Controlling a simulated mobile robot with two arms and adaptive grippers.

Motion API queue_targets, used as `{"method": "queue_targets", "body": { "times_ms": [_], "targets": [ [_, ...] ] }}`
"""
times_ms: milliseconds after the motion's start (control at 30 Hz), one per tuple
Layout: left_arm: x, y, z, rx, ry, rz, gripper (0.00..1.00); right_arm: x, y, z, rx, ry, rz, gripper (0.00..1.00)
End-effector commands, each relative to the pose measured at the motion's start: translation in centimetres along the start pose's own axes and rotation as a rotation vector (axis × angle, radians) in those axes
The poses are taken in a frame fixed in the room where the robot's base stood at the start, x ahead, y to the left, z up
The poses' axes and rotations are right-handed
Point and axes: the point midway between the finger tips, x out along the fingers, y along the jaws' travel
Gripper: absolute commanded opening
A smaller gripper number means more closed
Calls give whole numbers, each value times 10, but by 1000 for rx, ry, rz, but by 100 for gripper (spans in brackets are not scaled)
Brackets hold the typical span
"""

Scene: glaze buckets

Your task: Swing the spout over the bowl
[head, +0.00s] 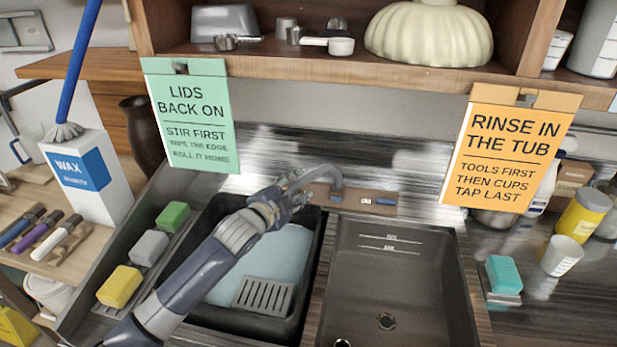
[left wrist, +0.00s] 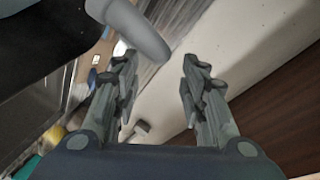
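The grey curved spout (head: 330,178) rises at the back of the sink, near the divider between the two bowls. A rounded grey piece, which looks like the spout (left wrist: 140,30), shows close in front of the fingertips in the left wrist view. My left gripper (head: 290,190) reaches in over the left bowl and is beside the spout. In the left wrist view my left gripper (left wrist: 160,70) has its fingers apart with nothing between them. The right sink bowl (head: 385,285) is empty, with a drain in its floor. My right gripper is out of view.
The left bowl holds a dark tub (head: 312,255) with pale blue water and a grey grate. Sponges (head: 120,286) line its left side. Hanging signs (head: 512,150) and a wooden shelf (head: 400,75) are above. A teal sponge (head: 505,275) and cup (head: 562,256) stand right.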

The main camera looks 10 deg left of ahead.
Motion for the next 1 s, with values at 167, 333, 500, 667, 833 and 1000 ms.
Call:
{"method": "queue_targets", "body": {
  "times_ms": [167,333,500,667,833,1000],
  "targets": [
    [24,-1,-1,-1,-1,1,40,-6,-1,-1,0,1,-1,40],
    [44,-1,-1,-1,0,0,40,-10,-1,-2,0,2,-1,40],
    [60,0,-1,-1,0,1,40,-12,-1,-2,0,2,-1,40],
    [69,0,-1,-1,1,0,40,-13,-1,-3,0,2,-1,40],
    [73,1,0,0,0,1,40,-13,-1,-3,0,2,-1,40],
    [73,1,0,0,0,1,40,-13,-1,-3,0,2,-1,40]
  ]
}}
